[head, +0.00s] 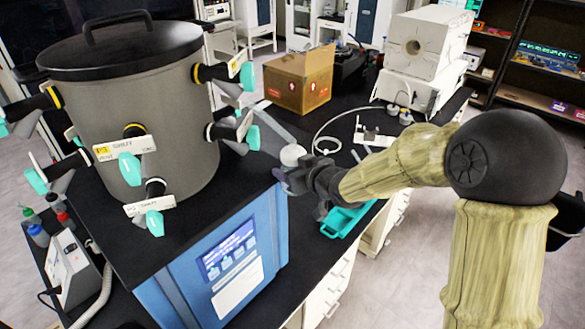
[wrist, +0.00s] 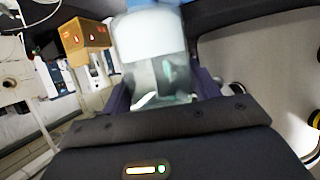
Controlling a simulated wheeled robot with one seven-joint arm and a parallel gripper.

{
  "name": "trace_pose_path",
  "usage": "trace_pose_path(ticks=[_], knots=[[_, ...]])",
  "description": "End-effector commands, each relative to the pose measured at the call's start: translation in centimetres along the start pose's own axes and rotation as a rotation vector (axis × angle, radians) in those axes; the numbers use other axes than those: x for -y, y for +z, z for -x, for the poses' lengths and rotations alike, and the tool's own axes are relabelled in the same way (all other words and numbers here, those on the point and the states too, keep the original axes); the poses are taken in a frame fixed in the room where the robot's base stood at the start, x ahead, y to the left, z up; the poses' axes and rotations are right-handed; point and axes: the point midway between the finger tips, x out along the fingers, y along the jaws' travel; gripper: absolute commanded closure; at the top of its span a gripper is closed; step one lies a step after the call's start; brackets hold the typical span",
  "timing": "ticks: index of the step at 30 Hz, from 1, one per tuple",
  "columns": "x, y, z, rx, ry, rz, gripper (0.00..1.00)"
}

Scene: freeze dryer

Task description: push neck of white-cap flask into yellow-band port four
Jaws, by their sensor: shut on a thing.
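My gripper (head: 296,180) is shut on the white-cap flask, right of the drum. In the head view a rounded white part of the flask (head: 292,155) shows above the fingers. In the wrist view the flask (wrist: 150,40) is a blurred white part above clear glass, between the fingers (wrist: 162,95). The freeze dryer's grey drum (head: 165,90) carries ports with teal valve knobs. A yellow-band port (head: 203,73) is at its upper right, apart from the flask; others are on the front and left. I cannot read which is four. A white-band port (head: 212,131) sits lower right, nearer my gripper.
Label plates and knobs stick out around the drum, one teal knob (head: 253,138) close to my gripper. A cardboard box (head: 298,80) stands behind on the black bench. A teal tray (head: 345,218) lies below my arm. A white furnace (head: 425,45) stands at the back right.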

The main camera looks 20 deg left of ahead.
Motion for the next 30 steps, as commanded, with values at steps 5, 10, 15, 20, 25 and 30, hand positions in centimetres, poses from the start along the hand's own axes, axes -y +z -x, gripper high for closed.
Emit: trace_pose_path(ticks=[5,10,15,20,25,30], knots=[[0.1,-0.2,0.0,-0.002,0.0,0.001,0.8],[0.2,-0.5,-0.1,-0.002,0.0,0.001,0.8],[0.4,-0.7,-0.2,-0.002,0.0,0.001,0.8],[0.5,-0.9,-0.2,-0.002,0.0,0.001,0.8],[0.7,-1.1,-0.3,-0.003,0.0,0.001,0.8],[0.7,-1.3,-0.3,-0.003,0.0,0.0,0.8]])
